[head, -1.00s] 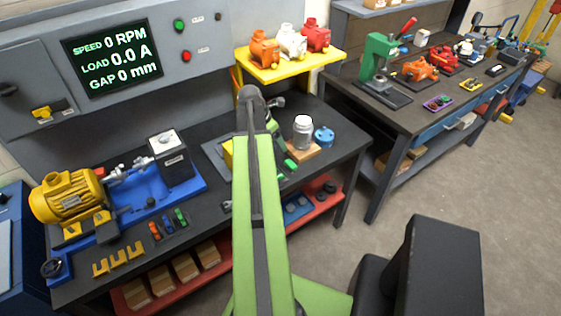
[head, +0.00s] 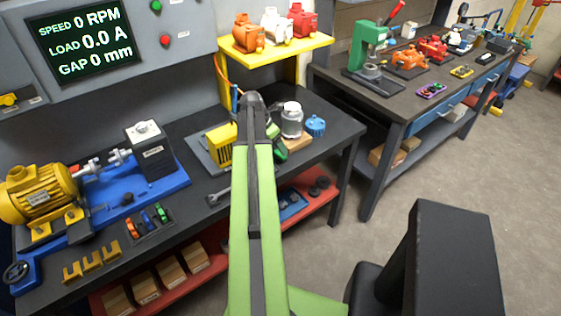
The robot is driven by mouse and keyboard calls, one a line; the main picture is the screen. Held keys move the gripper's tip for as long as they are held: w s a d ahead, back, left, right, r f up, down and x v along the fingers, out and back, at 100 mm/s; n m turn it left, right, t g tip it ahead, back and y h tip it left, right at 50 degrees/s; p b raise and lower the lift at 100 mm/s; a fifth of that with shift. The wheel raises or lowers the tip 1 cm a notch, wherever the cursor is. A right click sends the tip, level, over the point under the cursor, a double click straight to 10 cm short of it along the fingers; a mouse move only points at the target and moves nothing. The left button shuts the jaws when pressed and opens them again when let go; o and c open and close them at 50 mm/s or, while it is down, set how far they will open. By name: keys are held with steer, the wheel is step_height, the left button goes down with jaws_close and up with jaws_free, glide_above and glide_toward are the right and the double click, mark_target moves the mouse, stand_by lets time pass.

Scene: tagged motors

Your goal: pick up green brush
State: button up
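The green brush (head: 161,213) is a small upright piece in a dark holder on the black workbench (head: 200,205). It stands at the right end of a short row, beside a blue brush (head: 147,219) and an orange brush (head: 131,228). My green arm reaches forward over the bench, to the right of this row. My gripper (head: 274,129) is at the arm's far end, near a clear jar, well apart from the green brush. The arm hides most of it, so its opening and anything between its fingers cannot be seen.
A yellow motor (head: 38,192) on a blue base stands left of the brushes, with yellow brackets (head: 91,265) in front. A wrench (head: 217,197) lies to their right. The jar (head: 292,121) and a blue cap (head: 315,125) stand at the bench's right end.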

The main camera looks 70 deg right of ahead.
mark_target(280, 153)
steer(key=b+x, duration=0.5)
steer(key=shift+s+a+f, duration=0.1)
steer(key=shift+a+f, duration=0.1)
steer(key=shift+f, duration=0.05)
steer(key=shift+r, duration=0.2)
steer(key=c, duration=1.5)
steer(key=shift+r+p, duration=0.45)
steer(key=shift+p, duration=0.15)
step_height(280, 153, up, 4)
steer(key=p, duration=0.4)
steer(key=s+r+p, duration=0.2)
steer(key=s, duration=0.2)
steer(key=s+a+r+p, duration=0.1)
steer(key=s+r+p, duration=0.1)
steer(key=s, duration=0.1)
steer(key=s+r+p, duration=0.2)
steer(key=s, duration=0.2)
steer(key=shift+s+a, duration=0.25)
steer(key=shift+s, duration=0.05)
